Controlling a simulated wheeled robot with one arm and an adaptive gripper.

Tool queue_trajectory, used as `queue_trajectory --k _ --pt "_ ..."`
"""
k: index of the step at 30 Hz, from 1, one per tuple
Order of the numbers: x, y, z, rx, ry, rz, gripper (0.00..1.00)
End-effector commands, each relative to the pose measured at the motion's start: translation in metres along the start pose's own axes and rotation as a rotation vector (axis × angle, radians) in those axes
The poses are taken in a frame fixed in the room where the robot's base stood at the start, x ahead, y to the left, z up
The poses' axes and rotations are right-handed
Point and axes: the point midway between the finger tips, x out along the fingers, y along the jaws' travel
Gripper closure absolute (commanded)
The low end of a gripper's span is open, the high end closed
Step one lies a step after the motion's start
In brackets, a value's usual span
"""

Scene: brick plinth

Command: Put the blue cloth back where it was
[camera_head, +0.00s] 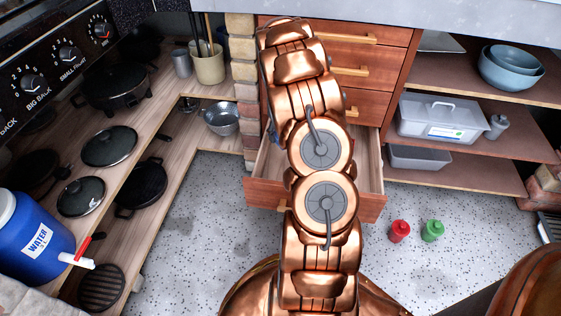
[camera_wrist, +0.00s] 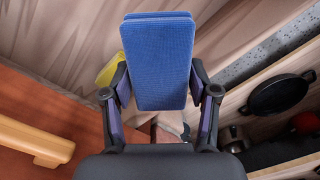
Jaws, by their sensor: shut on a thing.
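The blue cloth (camera_wrist: 158,58) shows in the wrist view as a flat, folded, upright pad. My gripper (camera_wrist: 159,92) is shut on it, with one dark finger at each side edge. In the head view the cloth and my gripper are hidden behind my copper arm. An open drawer (camera_head: 372,207) juts out below the closed drawers in the head view, and my arm passes over it; much of its inside is hidden.
A yellow thing (camera_wrist: 108,70) lies behind the left finger in the wrist view. A red bottle (camera_head: 399,231) and a green bottle (camera_head: 433,231) stand on the speckled floor. Shelves with pans (camera_head: 140,185) flank the left, and shelves with a clear box (camera_head: 440,117) the right.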

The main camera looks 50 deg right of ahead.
Motion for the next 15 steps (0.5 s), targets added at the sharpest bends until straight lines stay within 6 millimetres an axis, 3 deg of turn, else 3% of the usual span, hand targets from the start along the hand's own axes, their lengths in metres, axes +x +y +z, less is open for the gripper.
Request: queue_trajectory --k 1,9,15 --pt "0.016 0.0 0.001 0.001 -0.001 0.0 0.68" --pt "0.071 0.0 0.0 0.0 -0.001 0.0 0.68" --pt "0.091 0.0 -0.001 -0.001 0.003 0.002 0.68"
